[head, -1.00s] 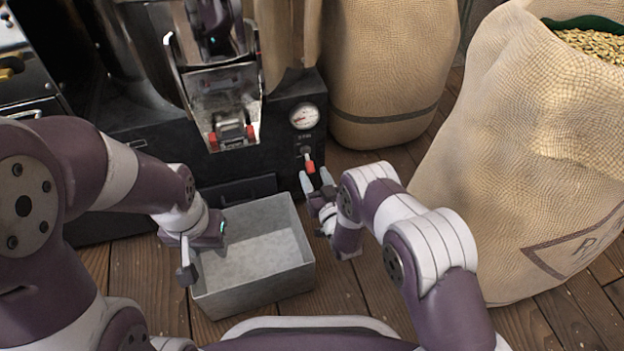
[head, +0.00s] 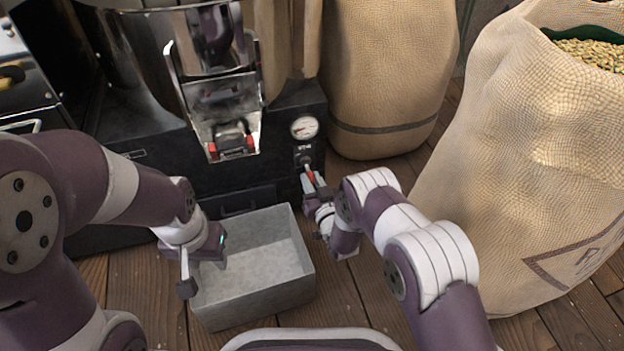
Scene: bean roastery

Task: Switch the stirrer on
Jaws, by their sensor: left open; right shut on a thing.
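The stirrer switch (head: 306,162) is a small lever with a red tip on the black machine front, below a round gauge. A small label sits just above it. The lever points down. My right gripper (head: 313,182) is at the lever with its fingers shut on the red tip, which shows partly between them. My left gripper (head: 203,266) is open and empty at the left rim of a grey metal bin, away from the switch.
The grey bin (head: 301,262) stands on the wooden floor before the machine. A gauge (head: 304,127) and a chute with red-ended parts (head: 231,144) are on the machine. Burlap sacks (head: 385,75) stand behind and at the right (head: 520,150), close to my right arm.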

